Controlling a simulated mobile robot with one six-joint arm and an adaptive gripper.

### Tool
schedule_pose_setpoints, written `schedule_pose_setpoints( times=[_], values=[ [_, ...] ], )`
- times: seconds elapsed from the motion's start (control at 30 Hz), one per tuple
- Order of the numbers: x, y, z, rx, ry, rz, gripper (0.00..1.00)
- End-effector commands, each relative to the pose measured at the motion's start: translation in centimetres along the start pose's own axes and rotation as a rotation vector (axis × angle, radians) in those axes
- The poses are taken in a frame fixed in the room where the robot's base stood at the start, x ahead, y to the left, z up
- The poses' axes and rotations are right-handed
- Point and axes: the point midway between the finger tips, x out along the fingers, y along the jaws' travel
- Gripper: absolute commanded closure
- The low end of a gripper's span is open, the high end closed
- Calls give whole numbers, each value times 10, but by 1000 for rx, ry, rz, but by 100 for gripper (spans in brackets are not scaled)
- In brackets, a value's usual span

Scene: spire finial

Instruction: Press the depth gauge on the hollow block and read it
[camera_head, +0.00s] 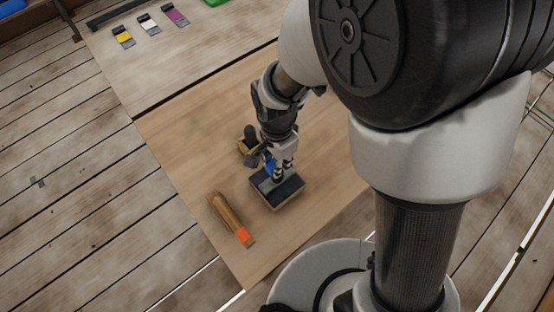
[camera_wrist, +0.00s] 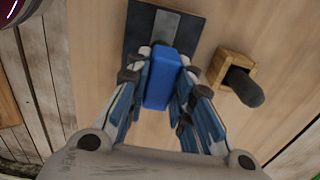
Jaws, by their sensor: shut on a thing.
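My gripper (camera_head: 276,170) is shut on the blue body of the depth gauge (camera_wrist: 160,80), which shows between the fingers in the wrist view. A grey, flat part (camera_wrist: 164,30) extends beyond the blue body over the block's dark top. The hollow block (camera_head: 290,191), dark on top with wooden sides, sits on the board below my gripper. Its dark top also shows in the wrist view (camera_wrist: 190,34). I cannot tell whether the gauge touches the block, and no reading is visible. Any hollow in the block is hidden.
A small wooden block with a dark rounded peg (camera_head: 249,133) stands just behind my gripper; it also shows in the wrist view (camera_wrist: 240,85). A wooden-handled tool with an orange end (camera_head: 231,218) lies left of the hollow block. Yellow, white and purple items lie far left.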

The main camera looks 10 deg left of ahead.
Motion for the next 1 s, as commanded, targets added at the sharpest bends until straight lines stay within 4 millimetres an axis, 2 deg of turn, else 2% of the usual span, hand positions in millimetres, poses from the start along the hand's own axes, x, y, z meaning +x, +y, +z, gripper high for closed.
schedule_pose_setpoints(
  times=[0.23,0.8,1.0],
  values=[
    [-3,2,0,0,-1,5,100],
    [-49,0,0,0,0,1,100],
    [-50,0,0,0,0,1,100]
  ],
)
